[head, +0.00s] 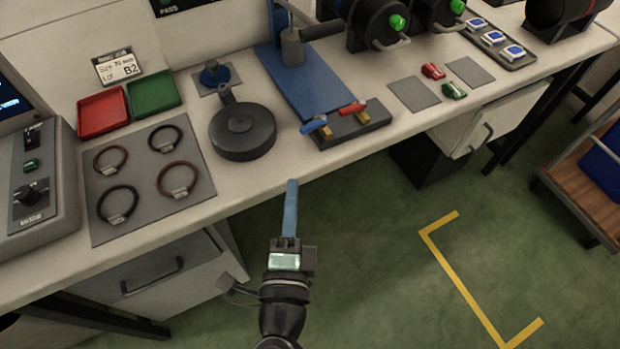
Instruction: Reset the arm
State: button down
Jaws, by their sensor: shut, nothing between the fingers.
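My arm reaches up from the bottom of the head view, and my gripper (291,184) is at its end. The blue fingers are together with nothing between them. The fingertips are near the front edge of the workbench (270,178), below the round black device in the picture. The gripper appears to be over the green floor, apart from everything on the bench.
On the bench are a grey mat (141,175) with several ring-shaped parts, red (103,112) and green (153,92) trays, a round black device (243,131) and a blue-based press (305,85). A drawer (160,280) stands below left.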

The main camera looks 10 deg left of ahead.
jog(key=shift+s+a, duration=0.35)
jog(key=shift+s, duration=0.25)
